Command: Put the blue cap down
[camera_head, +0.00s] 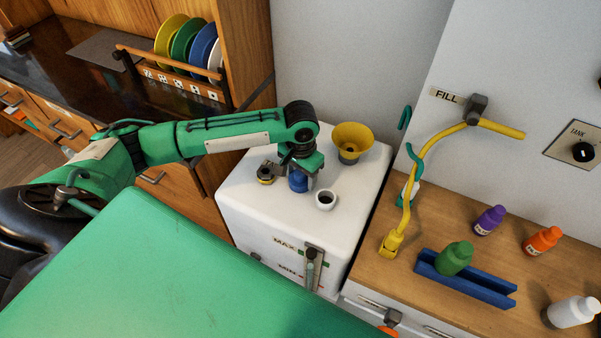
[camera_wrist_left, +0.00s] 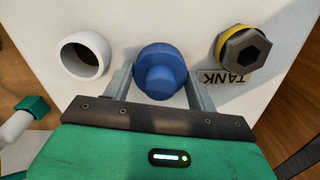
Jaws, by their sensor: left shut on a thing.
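The blue cap (camera_head: 298,181) is between the fingers of my left gripper (camera_head: 299,184), over the top of the white tank. It also shows in the left wrist view (camera_wrist_left: 160,72), where my left gripper (camera_wrist_left: 160,88) has a finger on each side of it and is shut on it. I cannot tell whether the cap touches the tank top. A white open pipe neck (camera_head: 325,199) is just right of the cap in the head view. A yellow-ringed fitting with a dark hex top (camera_head: 265,173) is to its left. My right gripper is not in view.
The white tank (camera_head: 245,215) has free room on its top around the yellow funnel (camera_head: 351,140). A yellow hose (camera_head: 424,160) hangs to the right. Bottles, including a green one (camera_head: 455,258) at a blue rack (camera_head: 480,286), stand on the wooden counter.

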